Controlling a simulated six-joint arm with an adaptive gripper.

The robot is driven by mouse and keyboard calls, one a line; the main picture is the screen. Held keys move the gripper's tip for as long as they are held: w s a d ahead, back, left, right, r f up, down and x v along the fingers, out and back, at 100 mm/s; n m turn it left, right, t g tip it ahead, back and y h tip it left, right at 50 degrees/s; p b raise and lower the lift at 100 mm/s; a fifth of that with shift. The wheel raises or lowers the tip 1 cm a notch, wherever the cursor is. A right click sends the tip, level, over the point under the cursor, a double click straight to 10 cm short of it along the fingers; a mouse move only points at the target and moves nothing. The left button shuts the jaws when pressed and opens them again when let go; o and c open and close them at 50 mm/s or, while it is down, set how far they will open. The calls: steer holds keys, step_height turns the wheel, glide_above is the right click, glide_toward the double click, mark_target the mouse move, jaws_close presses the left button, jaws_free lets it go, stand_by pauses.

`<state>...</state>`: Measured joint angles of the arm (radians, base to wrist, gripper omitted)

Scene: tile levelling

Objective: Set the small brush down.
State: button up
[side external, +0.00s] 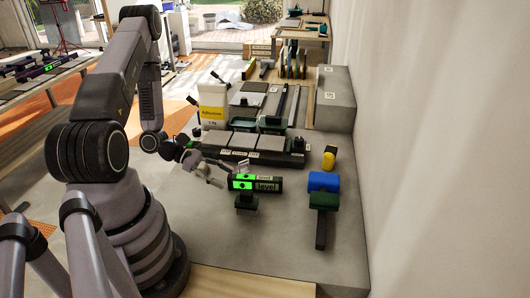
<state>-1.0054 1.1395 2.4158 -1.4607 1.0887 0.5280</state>
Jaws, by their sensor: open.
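My gripper (217,174) is open, low over the grey work surface, just left of the level. The level (266,184) is a dark bar with bright green displays and a white label. A small dark block (246,200) with a dark foot shows just below the level; I cannot tell if it is the small brush. No brush can be made out for sure, and none shows between my fingers. A yellow and black piece (328,158) lies to the right, and a blue and green tool (323,193) with a dark handle lies below it.
Grey tiles (243,142) lie in a row on a dark base behind my gripper. A grey block (335,99) stands by the right wall.

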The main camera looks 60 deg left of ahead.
steer(key=s+d+r+m+g+y, duration=0.1)
steer(key=d+r+m+g, duration=0.25)
steer(key=r+m, duration=0.4)
steer(key=d+r+m+g, duration=0.3)
steer(key=r+m+g, duration=0.1)
steer(key=r+m, duration=0.4)
steer(key=s+r+m+t+y, duration=0.2)
steer(key=s+r+m+y, duration=0.2)
steer(key=r, duration=0.4)
steer(key=s+d+r+m+t+y, duration=0.1)
steer(key=s+r+m+t+y, duration=0.1)
steer(key=s+r+m+y, duration=0.3)
step_height(320, 180, up, 3)
steer(key=shift+m, duration=0.35)
